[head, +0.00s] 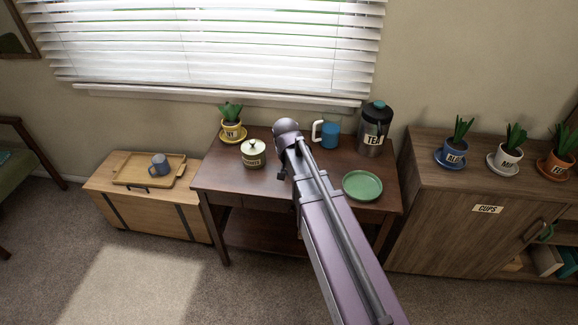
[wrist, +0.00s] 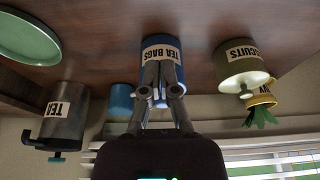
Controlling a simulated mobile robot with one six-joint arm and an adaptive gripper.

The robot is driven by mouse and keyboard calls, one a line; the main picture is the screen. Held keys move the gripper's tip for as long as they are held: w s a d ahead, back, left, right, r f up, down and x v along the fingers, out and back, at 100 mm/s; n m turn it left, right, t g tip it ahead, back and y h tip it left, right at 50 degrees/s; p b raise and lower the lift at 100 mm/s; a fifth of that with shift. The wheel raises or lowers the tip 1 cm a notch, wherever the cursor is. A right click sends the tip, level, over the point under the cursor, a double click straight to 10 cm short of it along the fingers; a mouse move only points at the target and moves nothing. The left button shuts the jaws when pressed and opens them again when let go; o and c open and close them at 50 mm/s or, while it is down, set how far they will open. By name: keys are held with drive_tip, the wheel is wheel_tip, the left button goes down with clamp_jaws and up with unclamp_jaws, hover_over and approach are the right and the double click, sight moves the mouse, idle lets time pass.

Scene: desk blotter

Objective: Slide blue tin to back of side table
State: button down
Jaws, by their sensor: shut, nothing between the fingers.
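The blue tin (wrist: 162,41), labelled TEA BAGS, stands on the side table (head: 216,177). It shows in the wrist view, which is upside down, directly beyond my fingers. My gripper (wrist: 160,68) is shut and empty, with its fingertips in front of the tin's label. I cannot tell whether they touch it. In the head view my arm hides the tin and my fingers.
A cream biscuits tin (head: 253,153) and a yellow potted plant (head: 232,130) stand left of my arm. A blue mug (head: 330,134), a grey tea canister (head: 372,133) and a green plate (head: 362,185) are right. The window blinds (head: 210,45) hang behind the table.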

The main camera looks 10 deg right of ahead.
drive_tip(key=shift+b+x, duration=4.35)
drive_tip(key=shift+x, duration=0.35)
drive_tip(key=shift+w+d, duration=0.3)
drive_tip(key=shift+w, duration=0.65)
drive_tip(key=shift+w+d, duration=0.3)
drive_tip(key=shift+w, duration=0.65)
drive_tip(key=w+d, duration=0.2)
drive_tip(key=w, duration=0.4)
drive_tip(key=w+d, duration=0.1)
drive_tip(key=w, duration=0.5)
drive_tip(key=w+d, duration=0.2)
drive_tip(key=w, duration=0.4)
drive_tip(key=shift+d, duration=0.35)
drive_tip(key=shift+s, duration=0.1)
